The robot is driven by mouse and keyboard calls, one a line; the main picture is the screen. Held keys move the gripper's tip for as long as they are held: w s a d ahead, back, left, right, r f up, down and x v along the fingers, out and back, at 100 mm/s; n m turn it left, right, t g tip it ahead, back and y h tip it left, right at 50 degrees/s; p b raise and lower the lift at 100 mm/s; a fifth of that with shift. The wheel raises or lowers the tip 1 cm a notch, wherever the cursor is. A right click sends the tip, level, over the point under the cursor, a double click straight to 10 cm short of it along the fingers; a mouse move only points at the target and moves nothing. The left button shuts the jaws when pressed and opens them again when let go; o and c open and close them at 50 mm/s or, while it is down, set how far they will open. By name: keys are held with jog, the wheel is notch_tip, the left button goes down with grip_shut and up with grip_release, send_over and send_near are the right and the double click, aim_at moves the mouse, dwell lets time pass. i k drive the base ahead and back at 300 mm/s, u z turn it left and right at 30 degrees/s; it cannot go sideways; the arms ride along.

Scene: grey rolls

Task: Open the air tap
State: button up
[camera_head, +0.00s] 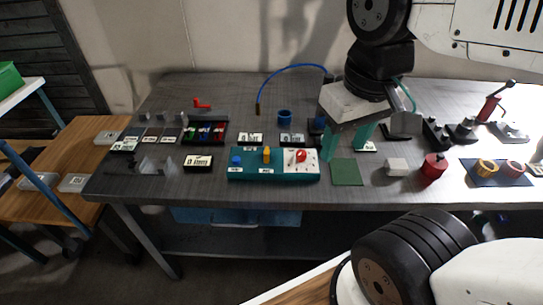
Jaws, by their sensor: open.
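A teal panel (275,177) lies on the grey table. It carries a blue knob (237,160) at its left, an upright yellow handle (266,155) in the middle and a red knob (301,156) on a white plate at its right. The small labels on the panel are too small to read, so I cannot tell which control is the air tap. My gripper (347,146) points down with its two teal fingers apart. It is open and empty, just right of the panel and the red knob. The gripper partly hides the things behind it.
A blue hose (285,68) arches behind the panel, near a blue cup (284,117). A green square (346,172), a white block (397,166) and a red cylinder (433,167) lie to the right. A black tray (205,131) stands left. The table's front strip is clear.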

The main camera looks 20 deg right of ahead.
aim_at(266, 152)
jog(key=u, duration=0.45)
jog(key=k, duration=1)
jog(key=z, duration=0.8)
jog(key=i, duration=0.85)
jog(key=z, duration=0.4)
